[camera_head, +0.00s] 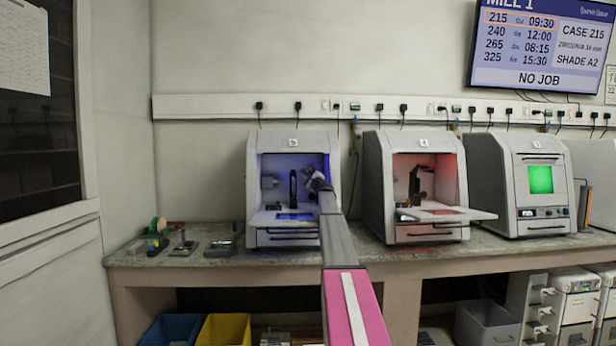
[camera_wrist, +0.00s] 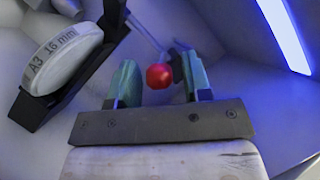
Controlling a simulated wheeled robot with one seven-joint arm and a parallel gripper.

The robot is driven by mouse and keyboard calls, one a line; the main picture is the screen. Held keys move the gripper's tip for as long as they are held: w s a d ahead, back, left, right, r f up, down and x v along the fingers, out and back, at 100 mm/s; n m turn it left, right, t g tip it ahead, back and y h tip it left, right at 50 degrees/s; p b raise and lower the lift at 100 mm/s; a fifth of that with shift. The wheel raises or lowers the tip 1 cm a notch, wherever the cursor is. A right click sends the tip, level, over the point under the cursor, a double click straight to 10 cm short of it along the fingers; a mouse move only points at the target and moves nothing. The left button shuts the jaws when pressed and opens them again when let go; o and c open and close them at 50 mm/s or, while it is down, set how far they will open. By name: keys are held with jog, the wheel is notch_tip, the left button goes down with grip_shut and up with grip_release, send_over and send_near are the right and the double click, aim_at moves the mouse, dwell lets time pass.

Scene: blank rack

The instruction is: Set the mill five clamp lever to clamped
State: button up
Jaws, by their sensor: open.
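Mill five (camera_head: 284,232) is the left white machine on the bench, with its front open and blue light inside. My arm reaches into its chamber, and my gripper (camera_head: 317,183) is at the right side there. In the wrist view my gripper (camera_wrist: 158,80) is open, with one greenish finger on each side of a red ball knob (camera_wrist: 159,76). The knob appears between the fingertips, with gaps visible on both sides. The lever behind the knob is mostly hidden, so its setting cannot be told. A white disc (camera_wrist: 62,60) marked "A3 16 mm" sits in a black holder (camera_wrist: 38,108) at left.
The black holder and disc stand close left of my gripper, and the chamber wall with a bright light strip (camera_wrist: 285,32) is at right. A second open mill (camera_head: 415,233), lit red, stands to the right. Small tools (camera_head: 184,246) lie on the bench at left.

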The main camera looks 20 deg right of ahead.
jog(key=s+d, duration=0.1)
jog(key=s, duration=1.3)
jog(key=shift+d+f, duration=0.3)
jog(key=shift+f, duration=0.05)
jog(key=shift+w, duration=0.1)
jog(key=w+n+g, duration=0.1)
jog(key=w+n, duration=0.1)
jog(key=w, duration=0.3)
jog(key=w+a+r+n+g, duration=0.1)
jog(key=w+n, duration=0.2)
jog(key=w, duration=0.2)
jog(key=w+n+g, duration=0.1)
jog(key=w+n, duration=0.2)
jog(key=w, duration=0.2)
jog(key=shift+w+a+r+g+h, duration=0.15)
jog(key=shift+w+a+g+h, duration=0.05)
jog(key=shift+a+g+h, duration=0.1)
grip_shut()
